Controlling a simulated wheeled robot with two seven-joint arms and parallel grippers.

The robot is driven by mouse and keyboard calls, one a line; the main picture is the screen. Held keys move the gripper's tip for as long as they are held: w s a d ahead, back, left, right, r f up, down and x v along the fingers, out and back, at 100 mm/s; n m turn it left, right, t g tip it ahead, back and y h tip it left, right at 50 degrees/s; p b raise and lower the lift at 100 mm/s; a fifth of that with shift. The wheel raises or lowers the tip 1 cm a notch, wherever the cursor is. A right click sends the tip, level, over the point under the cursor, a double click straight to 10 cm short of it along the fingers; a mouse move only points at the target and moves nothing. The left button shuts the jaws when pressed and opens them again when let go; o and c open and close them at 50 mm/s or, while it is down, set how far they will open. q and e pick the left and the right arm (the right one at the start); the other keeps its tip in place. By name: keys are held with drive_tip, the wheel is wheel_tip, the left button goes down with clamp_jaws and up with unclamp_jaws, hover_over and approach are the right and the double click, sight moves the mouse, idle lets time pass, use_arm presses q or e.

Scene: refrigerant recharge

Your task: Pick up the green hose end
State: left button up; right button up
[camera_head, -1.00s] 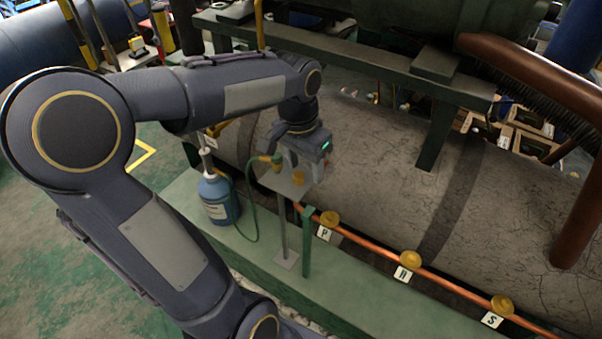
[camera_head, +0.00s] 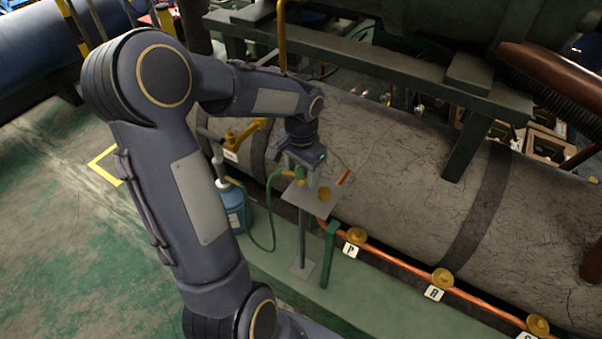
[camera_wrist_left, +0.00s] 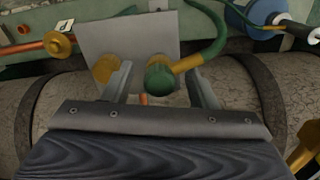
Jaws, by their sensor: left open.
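The green hose end (camera_head: 301,174) is a green knob with a brass fitting, on a small grey plate (camera_head: 322,204) on a post. In the left wrist view the green hose end (camera_wrist_left: 160,78) lies between the two open fingers of my left gripper (camera_wrist_left: 161,86), and the green hose (camera_wrist_left: 213,42) curves away from its brass fitting. I cannot tell whether a finger touches it. A brass cap (camera_wrist_left: 104,68) is beside the left finger. In the head view my left gripper (camera_head: 304,170) is over the plate, partly hiding the hose end. My right gripper is out of view.
A blue bottle (camera_head: 236,219) stands left of the post, joined to the hose. A copper pipe (camera_head: 397,268) with brass valves tagged P and R runs to the right. A large grey cylinder (camera_head: 400,150) lies behind. A green frame (camera_head: 480,97) stands above it.

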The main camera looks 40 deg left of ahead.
use_arm(q)
drive_tip(key=c, duration=1)
drive_tip(key=shift+r, duration=0.15)
